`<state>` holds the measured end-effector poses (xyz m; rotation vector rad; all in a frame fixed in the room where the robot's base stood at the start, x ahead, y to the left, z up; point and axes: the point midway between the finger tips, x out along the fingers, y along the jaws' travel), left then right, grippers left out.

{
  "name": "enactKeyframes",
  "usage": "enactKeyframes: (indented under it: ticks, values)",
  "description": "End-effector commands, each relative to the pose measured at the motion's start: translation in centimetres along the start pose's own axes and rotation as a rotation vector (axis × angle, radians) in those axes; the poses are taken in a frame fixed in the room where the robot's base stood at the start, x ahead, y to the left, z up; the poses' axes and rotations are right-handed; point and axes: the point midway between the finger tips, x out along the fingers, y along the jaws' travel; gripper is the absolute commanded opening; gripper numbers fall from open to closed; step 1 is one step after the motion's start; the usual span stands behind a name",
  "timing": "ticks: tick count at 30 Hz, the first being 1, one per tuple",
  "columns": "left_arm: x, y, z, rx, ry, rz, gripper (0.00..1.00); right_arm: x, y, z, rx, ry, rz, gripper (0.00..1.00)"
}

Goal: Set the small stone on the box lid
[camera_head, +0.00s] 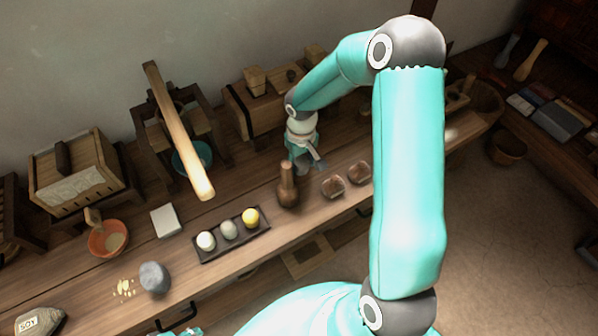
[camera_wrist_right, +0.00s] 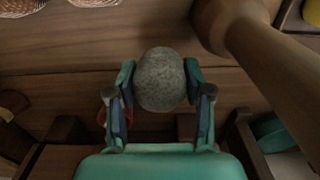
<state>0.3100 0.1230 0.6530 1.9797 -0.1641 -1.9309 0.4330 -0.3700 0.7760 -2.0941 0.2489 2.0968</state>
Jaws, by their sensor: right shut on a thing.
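My right gripper (camera_wrist_right: 160,88) is shut on a small grey-green rounded stone (camera_wrist_right: 160,78), held between its two fingertips in the right wrist view. In the head view my right gripper (camera_head: 304,165) is low over the back of the bench, behind the brown pestle-like piece; the stone is hard to make out there. A wooden box (camera_head: 240,114) stands behind and left of the gripper, with small wooden blocks on its top. Which surface is the box lid I cannot tell for sure.
The dark wooden pestle-like piece (camera_head: 288,186) stands close to the gripper. Two small baskets (camera_head: 333,186) lie to its right. A tray (camera_head: 258,241) of three egg-like balls, a grey stone (camera_head: 154,277) and a long wooden beam (camera_head: 178,130) are further left.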

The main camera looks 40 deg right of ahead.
Motion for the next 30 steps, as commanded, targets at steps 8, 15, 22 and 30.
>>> enactKeyframes:
  ticks: [8, 15, 22, 30]
  values:
    - [0.0, 0.0, 0.0, 0.000, 0.000, 0.000, 0.38, 3.4, 0.0, 0.1, 0.000, -0.004, 0.000, 0.04]
    - [0.0, 0.0, 0.0, 0.000, 0.000, 0.000, 0.38, 4.3, -0.1, 0.0, 0.000, 0.001, -0.001, 0.04]
    - [0.4, -0.1, 0.0, 0.000, 0.000, 0.000, 0.38, 4.6, -0.1, -0.1, -0.001, 0.001, 0.000, 0.04]
    - [0.2, -0.1, 0.0, 0.000, 0.000, 0.000, 0.38, 4.5, -0.1, 0.0, -0.002, 0.000, 0.000, 0.76]
